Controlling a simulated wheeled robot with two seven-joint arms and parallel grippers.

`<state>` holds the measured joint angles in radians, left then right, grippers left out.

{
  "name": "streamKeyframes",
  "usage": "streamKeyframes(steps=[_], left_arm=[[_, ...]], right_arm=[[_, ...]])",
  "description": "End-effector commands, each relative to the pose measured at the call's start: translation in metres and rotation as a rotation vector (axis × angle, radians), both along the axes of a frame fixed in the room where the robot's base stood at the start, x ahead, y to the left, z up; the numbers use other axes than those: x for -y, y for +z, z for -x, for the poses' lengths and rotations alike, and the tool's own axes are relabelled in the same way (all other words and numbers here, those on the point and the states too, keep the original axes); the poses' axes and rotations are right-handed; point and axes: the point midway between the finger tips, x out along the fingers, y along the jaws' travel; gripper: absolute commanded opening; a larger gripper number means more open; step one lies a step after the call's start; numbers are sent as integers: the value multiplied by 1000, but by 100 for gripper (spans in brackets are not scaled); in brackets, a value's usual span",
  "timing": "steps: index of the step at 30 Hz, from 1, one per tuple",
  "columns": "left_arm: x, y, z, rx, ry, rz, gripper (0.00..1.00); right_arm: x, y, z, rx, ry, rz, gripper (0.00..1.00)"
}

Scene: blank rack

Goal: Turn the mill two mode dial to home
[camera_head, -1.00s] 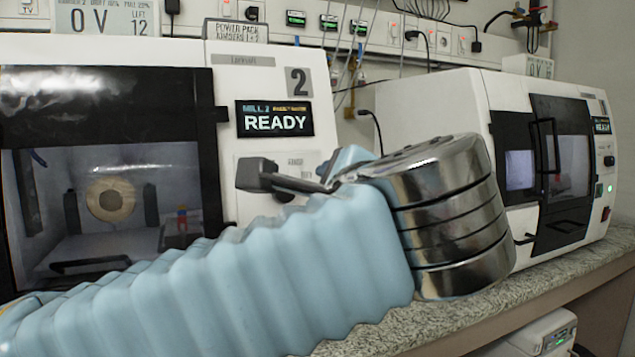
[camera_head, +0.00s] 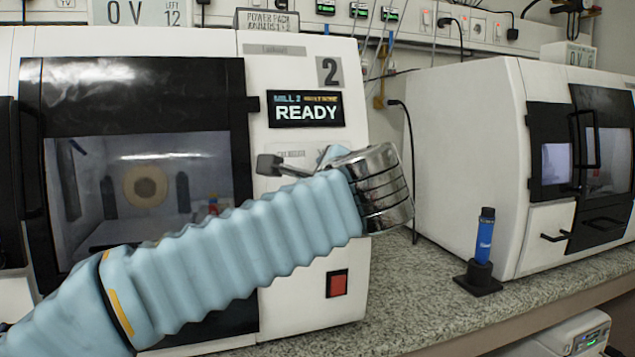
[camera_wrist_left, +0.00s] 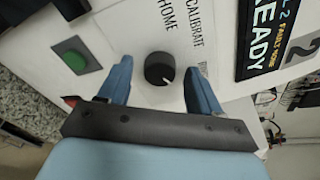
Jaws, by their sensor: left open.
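The mill two mode dial (camera_wrist_left: 160,70) is a round black knob with a white mark, seen in the left wrist view. The mark points toward the lower right there, away from the HOME and CALIBRATE labels above the knob. My left gripper (camera_wrist_left: 158,78) is open, with one blue finger on each side of the dial; I cannot tell whether they touch it. In the head view my left gripper (camera_head: 300,165) is at the panel of mill two (camera_head: 345,200), below its READY screen (camera_head: 305,109). My arm hides the dial there. My right gripper is not in view.
A green button (camera_wrist_left: 75,58) sits left of the dial in the wrist view. A red button (camera_head: 338,284) is low on mill two's front. A blue cylinder in a black stand (camera_head: 484,240) is on the granite counter (camera_head: 425,300). Another mill (camera_head: 465,150) stands right.

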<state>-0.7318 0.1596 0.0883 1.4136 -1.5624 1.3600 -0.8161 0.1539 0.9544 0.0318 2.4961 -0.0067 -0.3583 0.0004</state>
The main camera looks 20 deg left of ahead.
Motion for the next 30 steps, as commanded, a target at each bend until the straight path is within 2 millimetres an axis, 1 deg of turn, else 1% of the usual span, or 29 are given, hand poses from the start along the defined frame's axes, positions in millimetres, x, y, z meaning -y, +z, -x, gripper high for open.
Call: streamKeyframes(steps=[5, 8, 16, 23, 30], left_arm=[[0, 0, 0, 0, 0, 0, 64], [0, 0, 0, 0, 0, 0, 50], [0, 0, 0, 0, 0, 0, 9], [0, -1, 0, 9, 3, 14, 8], [0, -3, 0, 65, 18, 97, 8]], right_arm=[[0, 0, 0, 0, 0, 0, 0], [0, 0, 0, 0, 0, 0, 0], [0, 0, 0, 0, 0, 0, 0], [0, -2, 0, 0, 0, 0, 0], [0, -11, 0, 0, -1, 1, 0]])
